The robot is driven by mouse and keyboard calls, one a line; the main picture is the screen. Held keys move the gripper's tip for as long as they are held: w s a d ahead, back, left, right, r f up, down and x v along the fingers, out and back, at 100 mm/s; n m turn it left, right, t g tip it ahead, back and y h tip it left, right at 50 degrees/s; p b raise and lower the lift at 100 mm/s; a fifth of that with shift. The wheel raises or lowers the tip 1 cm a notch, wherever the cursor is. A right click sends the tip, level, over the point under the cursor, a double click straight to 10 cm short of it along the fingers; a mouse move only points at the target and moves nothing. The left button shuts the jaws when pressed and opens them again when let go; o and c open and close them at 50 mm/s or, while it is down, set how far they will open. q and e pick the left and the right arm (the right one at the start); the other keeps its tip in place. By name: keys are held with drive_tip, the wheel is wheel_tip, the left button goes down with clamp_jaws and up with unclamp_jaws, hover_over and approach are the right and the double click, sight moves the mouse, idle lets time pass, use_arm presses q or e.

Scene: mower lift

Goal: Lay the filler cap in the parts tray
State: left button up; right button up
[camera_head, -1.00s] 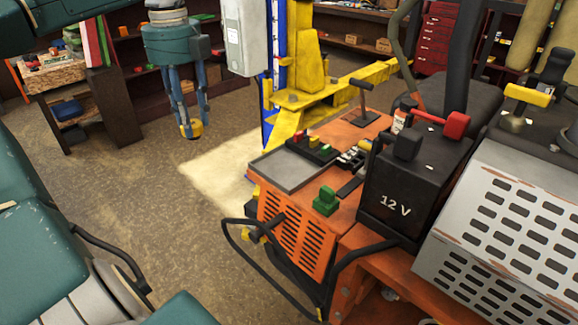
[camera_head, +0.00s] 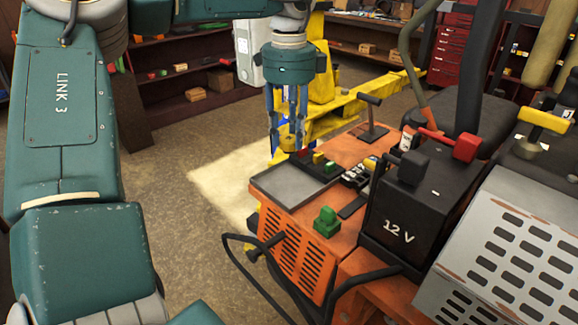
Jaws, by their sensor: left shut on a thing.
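My left gripper (camera_head: 287,147) points down with its blue fingers closed on a small yellow cap, the filler cap (camera_head: 289,143). Only part of the cap shows between the fingers. In this view the gripper appears over the far edge of a shallow grey parts tray (camera_head: 285,187) on the orange mower body. The tray looks empty. The height of the cap above the tray is hard to tell. My right gripper is not in view.
A black strip with red, yellow and green pieces (camera_head: 318,158) lies behind the tray. A green knob (camera_head: 326,221) stands in front of it. A black 12 V battery (camera_head: 410,200) stands to the right. A yellow lift arm (camera_head: 365,100) is behind.

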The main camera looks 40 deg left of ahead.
sight(289, 152)
use_arm(q)
wheel_tip(289, 152, down, 5)
drive_tip(key=shift+f+p, duration=0.1)
drive_tip(key=shift+p, duration=0.35)
wheel_tip(289, 152, down, 3)
drive_tip(key=shift+f+p, duration=0.2)
drive_tip(key=shift+p, duration=0.35)
drive_tip(key=shift+f, duration=0.5)
drive_tip(key=shift+f+b, duration=0.15)
drive_tip(key=shift+b, duration=0.15)
drive_tip(key=o, duration=1.3)
drive_tip(key=shift+r, duration=0.2)
